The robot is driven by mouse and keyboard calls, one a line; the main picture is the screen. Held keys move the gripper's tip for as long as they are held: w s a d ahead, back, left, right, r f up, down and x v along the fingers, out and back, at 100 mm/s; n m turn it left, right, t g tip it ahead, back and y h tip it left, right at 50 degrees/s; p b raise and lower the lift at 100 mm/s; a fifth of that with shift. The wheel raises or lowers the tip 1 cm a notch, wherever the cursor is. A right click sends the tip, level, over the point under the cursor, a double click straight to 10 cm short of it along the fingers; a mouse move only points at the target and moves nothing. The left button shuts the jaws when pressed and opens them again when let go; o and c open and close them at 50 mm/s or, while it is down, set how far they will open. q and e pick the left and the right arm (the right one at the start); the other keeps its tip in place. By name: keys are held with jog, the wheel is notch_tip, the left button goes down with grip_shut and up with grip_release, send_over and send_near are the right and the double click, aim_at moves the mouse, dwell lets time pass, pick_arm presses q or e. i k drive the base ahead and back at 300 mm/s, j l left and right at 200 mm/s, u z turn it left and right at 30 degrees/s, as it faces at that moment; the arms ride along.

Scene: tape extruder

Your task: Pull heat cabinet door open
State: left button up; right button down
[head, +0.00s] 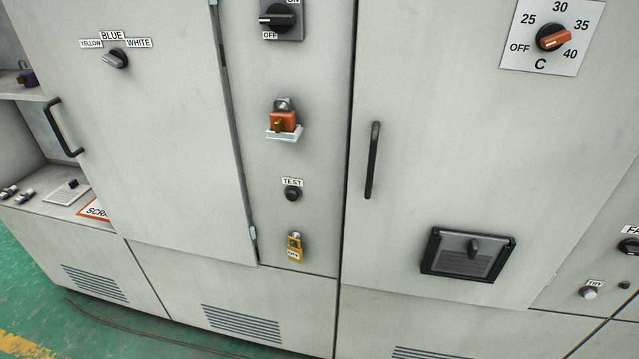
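The heat cabinet door (440,150) appears to be the wide grey door on the right, which carries a temperature dial (552,38) marked OFF, 25, 30, 35, 40 and C. The door looks shut, flush with the panel beside it. Its handle (372,160) is a dark, slim upright bar near the door's left edge. A black-framed latch or vent panel (468,255) with a small lever sits low on the door. Neither of my grippers shows in the head view.
A second grey door (160,150) on the left has a black handle (62,127) and a colour knob (116,59).

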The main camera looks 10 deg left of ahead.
aim_at(153, 137)
jog(key=u, duration=1.35)
